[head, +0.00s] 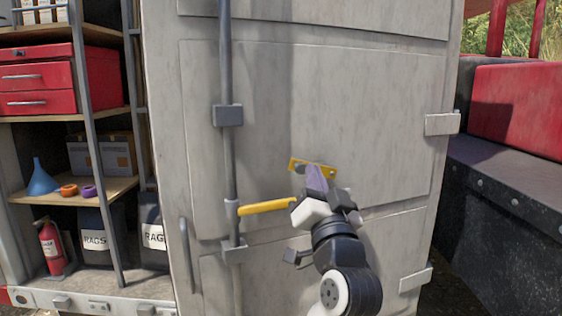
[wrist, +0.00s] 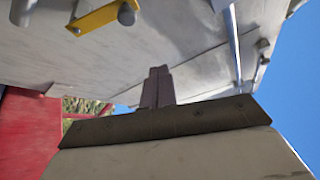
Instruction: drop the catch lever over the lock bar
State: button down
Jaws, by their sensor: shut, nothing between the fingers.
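The lock bar (head: 266,207) is a yellow handle reaching right from a collar on the door's upright rod, nearly level. A short yellow catch piece with grey studs (head: 297,164), apparently the catch lever's mount, is on the door above the bar's right end. It also shows at the top left of the wrist view (wrist: 92,20). My gripper (head: 316,172) is in front of the catch piece's lower edge and hides part of it. In the wrist view its fingers (wrist: 157,85) are together and empty, apart from the yellow piece. I cannot tell whether the lever lies over the bar.
The grey door (head: 340,90) fills the middle, with an upright rod (head: 226,60), rod brackets (head: 229,116) and a hinge (head: 442,124) at right. Open shelves (head: 95,185) with boxes and a fire extinguisher (head: 50,245) stand at left. A red and black body (head: 505,110) is at right.

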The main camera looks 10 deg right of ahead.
jog(key=d, duration=0.1)
jog(key=d+f+m, duration=0.1)
jog(key=d, duration=0.1)
jog(key=shift+s+f+g, duration=0.1)
jog(key=shift+s+g, duration=0.1)
jog(key=shift+g, duration=0.2)
jog(key=a+p+x, duration=0.1)
jog(key=p+x, duration=0.3)
jog(key=x, duration=0.5)
jog(key=shift+w+a+f+p, duration=0.15)
jog(key=shift+w+f+p, duration=0.15)
jog(key=shift+f, duration=0.45)
jog(key=shift+w+a+f+p, duration=0.2)
jog(key=shift+w+f, duration=0.15)
jog(key=shift+f, duration=0.4)
